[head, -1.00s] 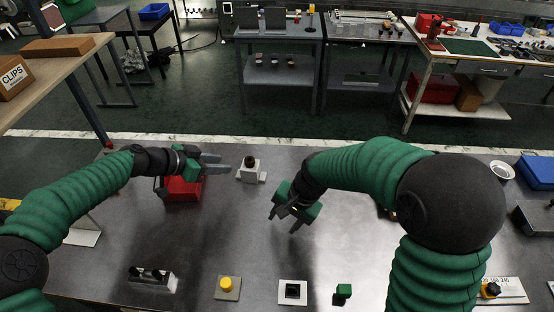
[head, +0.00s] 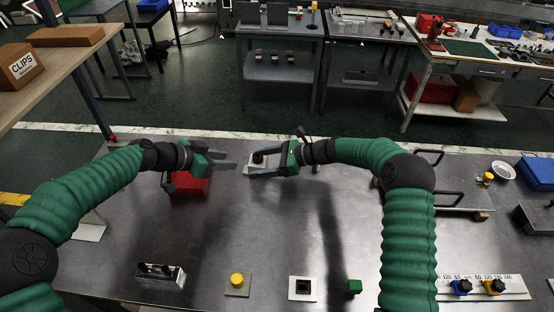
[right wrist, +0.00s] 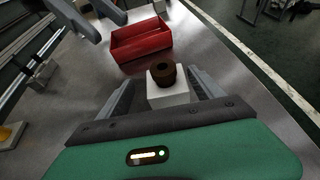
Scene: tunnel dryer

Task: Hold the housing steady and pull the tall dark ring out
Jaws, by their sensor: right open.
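The light housing (head: 251,169) stands on the table near its far edge, with the dark ring (head: 259,157) upright in its top. In the right wrist view the white housing (right wrist: 168,93) and the dark brown ring (right wrist: 163,74) show clearly. My right gripper (head: 254,164) is open, with its fingers reaching left on either side of the housing; whether they touch it I cannot tell. My left gripper (head: 234,162) is open and empty, pointing right, a little left of the housing. It also shows at the top left of the right wrist view (right wrist: 102,24).
A red open bin (head: 190,184) sits below my left gripper, left of the housing; it looks empty in the right wrist view. Along the near side stand a yellow-button plate (head: 237,283), a square-socket plate (head: 303,288) and a green block (head: 354,287). The middle of the table is clear.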

